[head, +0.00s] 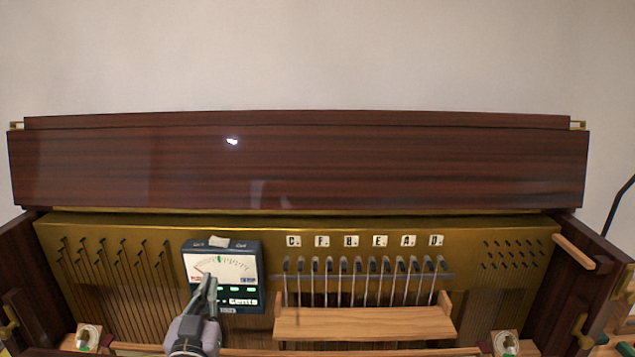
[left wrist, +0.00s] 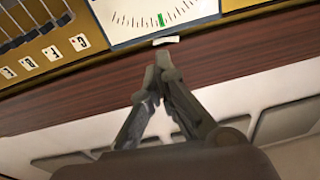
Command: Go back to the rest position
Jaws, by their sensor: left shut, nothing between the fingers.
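My left gripper (head: 207,287) is shut and empty. In the head view its fingertips overlap the lower left part of the black tuner with a white dial (head: 250,264). In the left wrist view the shut fingertips (left wrist: 162,62) point toward the tuner's dial (left wrist: 158,15), over the dark wood. I cannot tell whether the fingers touch the tuner. My right gripper is not in view.
The open piano (head: 300,165) shows a gold plate with pins and strings. Several hammers (head: 360,267) stand above a light wood block (head: 365,323), with letter tiles (head: 380,241) above them. A wooden handle (head: 580,252) lies at the right. The wall behind is bare.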

